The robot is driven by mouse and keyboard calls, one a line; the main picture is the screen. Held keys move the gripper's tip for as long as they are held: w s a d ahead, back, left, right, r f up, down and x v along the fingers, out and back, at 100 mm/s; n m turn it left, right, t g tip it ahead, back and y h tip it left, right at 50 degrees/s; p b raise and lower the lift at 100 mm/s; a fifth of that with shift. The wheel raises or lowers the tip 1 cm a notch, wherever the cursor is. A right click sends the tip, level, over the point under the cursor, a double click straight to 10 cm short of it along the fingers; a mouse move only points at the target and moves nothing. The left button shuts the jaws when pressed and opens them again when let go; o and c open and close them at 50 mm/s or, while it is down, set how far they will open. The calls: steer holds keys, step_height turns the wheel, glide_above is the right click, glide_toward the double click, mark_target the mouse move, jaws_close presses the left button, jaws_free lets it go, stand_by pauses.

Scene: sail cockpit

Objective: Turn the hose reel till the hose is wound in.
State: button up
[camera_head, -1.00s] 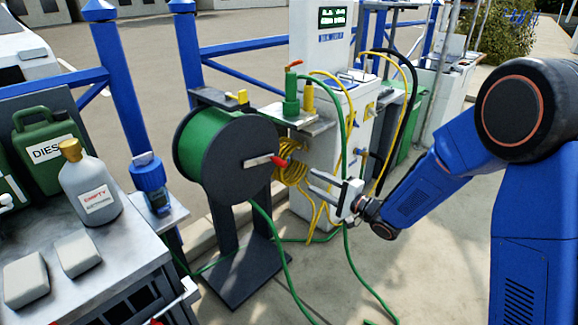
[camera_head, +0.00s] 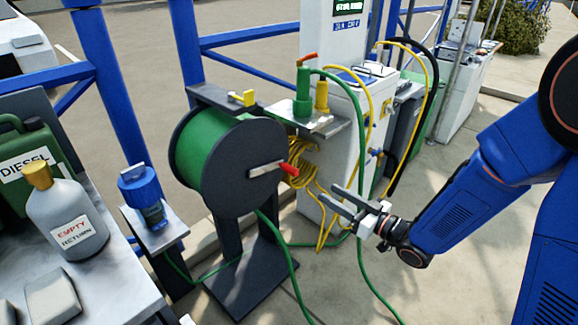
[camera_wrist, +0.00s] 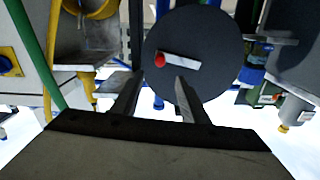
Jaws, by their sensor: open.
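The hose reel (camera_head: 238,182) is a dark drum with green hose wound on it, on a dark stand. Its crank, a pale bar with a red handle (camera_head: 290,170), sits on the side facing my arm. Green hose (camera_head: 287,262) trails from the drum to the ground. My gripper (camera_head: 339,198) is open and empty, to the right of and a little below the red handle, apart from it.
A white pedestal (camera_head: 340,130) with yellow and green hoses stands behind the reel. A metal bench with a bottle (camera_head: 68,212) and a diesel can (camera_head: 30,158) is at left. Blue railings run behind. Paving at front right is clear.

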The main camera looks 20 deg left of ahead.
mark_target(297, 175)
steer(key=shift+n, duration=0.3)
steer(key=x, duration=1.7)
steer(key=shift+a, duration=0.2)
jaws_close()
